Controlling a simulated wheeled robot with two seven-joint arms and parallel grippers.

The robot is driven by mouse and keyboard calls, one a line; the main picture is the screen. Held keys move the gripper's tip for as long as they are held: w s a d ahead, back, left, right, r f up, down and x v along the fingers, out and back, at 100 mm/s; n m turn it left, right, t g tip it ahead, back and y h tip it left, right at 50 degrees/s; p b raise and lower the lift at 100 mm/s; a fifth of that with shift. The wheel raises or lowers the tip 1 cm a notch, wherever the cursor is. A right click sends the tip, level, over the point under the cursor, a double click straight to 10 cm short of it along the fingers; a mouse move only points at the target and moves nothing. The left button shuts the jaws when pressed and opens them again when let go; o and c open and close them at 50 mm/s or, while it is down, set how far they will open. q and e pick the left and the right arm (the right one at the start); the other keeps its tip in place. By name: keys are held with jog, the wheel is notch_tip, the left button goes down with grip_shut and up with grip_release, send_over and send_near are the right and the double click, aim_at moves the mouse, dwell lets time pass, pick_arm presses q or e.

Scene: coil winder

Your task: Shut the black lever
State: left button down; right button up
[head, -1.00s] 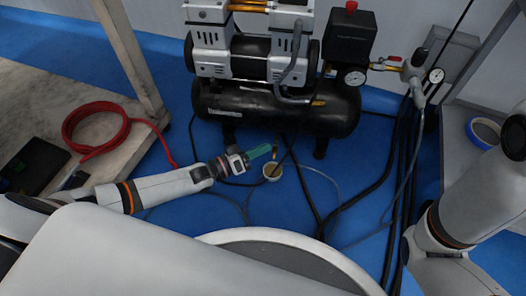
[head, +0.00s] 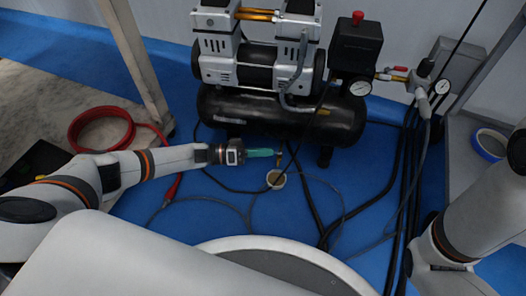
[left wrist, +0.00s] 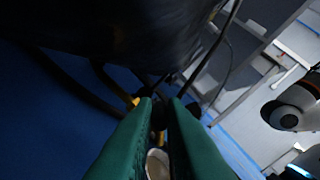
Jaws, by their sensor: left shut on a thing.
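My left gripper (head: 279,153) reaches in from the left, low in front of the compressor tank (head: 285,116). Its green fingers show large in the left wrist view (left wrist: 162,104) and are shut on the black lever (left wrist: 159,88) at their tips. Only a little of the lever shows; the fingers hide the rest, so its angle is hard to tell. A brass fitting (head: 279,161) is beside the fingertips, above a small white cup (head: 276,180) on the floor. My right arm shows at the right edge, but its gripper is out of view.
The black tank hangs close above my left gripper. Black cables (head: 310,200) and thin grey hoses run over the blue floor around the cup. A red hose coil (head: 100,131) lies at the left. A pressure gauge (head: 361,88) and red-knobbed switch box (head: 356,45) are at the tank's right.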

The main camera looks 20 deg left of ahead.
pick_arm(q)
jog(key=shift+f, duration=0.1)
jog(key=c, duration=1.5)
grip_release()
jog(key=shift+o, duration=0.2)
jog(key=shift+a, duration=0.1)
jog(key=p+v, duration=0.2)
jog(key=v, duration=0.1)
jog(key=shift+s+a, duration=0.2)
jog(key=shift+a, duration=0.2)
jog(key=p+v, duration=0.2)
jog(key=v, duration=0.6)
